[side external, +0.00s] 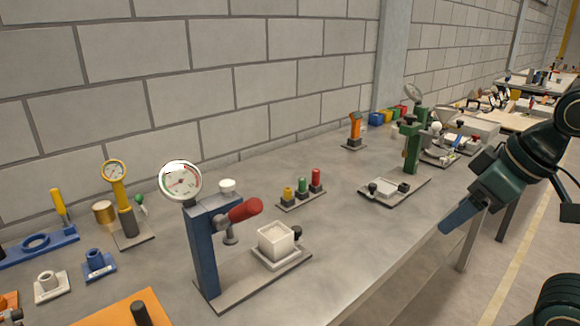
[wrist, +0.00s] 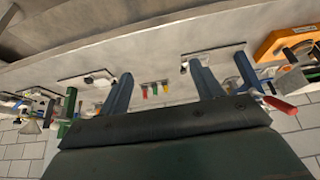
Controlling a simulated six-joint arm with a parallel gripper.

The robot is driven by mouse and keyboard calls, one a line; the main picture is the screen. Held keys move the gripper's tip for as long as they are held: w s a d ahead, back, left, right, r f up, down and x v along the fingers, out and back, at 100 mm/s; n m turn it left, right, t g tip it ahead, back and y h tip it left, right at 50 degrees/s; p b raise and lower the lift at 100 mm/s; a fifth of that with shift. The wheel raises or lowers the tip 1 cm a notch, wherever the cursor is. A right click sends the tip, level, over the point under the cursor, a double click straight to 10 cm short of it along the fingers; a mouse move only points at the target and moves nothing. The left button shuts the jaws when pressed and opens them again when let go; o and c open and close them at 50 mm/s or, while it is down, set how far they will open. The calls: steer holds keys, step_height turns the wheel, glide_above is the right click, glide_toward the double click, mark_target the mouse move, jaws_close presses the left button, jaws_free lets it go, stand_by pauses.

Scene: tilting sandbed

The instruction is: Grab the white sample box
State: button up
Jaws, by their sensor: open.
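The white sample box (side external: 275,242) is a small open-topped cube with pale contents. It sits upright on a pale plate on the base of a blue press stand (side external: 203,250), below and right of its red handle (side external: 245,209). My gripper (side external: 446,228) is off to the right, at the table's front edge, well apart from the box. In the wrist view my gripper (wrist: 161,68) shows two blue fingers spread wide, with nothing held between them. I cannot clearly make out the box in the wrist view; the right finger may hide it.
A round gauge (side external: 180,181) tops the blue stand. A row of coloured knobs (side external: 302,188) stands behind the box. A green stand (side external: 411,148) with a flat base is farther right. Bare table lies between the box and my gripper.

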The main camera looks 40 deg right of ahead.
steer(key=w+a+r+g, duration=0.2)
steer(key=w+r, duration=0.2)
steer(key=w, duration=0.5)
steer(key=g, duration=0.4)
glide_above(276, 238)
steer(key=s+a, duration=0.2)
step_height(276, 238, down, 9)
steer(key=shift+s+a+r, duration=0.1)
steer(key=shift+s+a, duration=0.05)
steer(key=shift+a, duration=0.05)
steer(key=shift+f, duration=4.3)
steer(key=shift+s+d+f, duration=0.15)
steer(key=shift+f, duration=2.45)
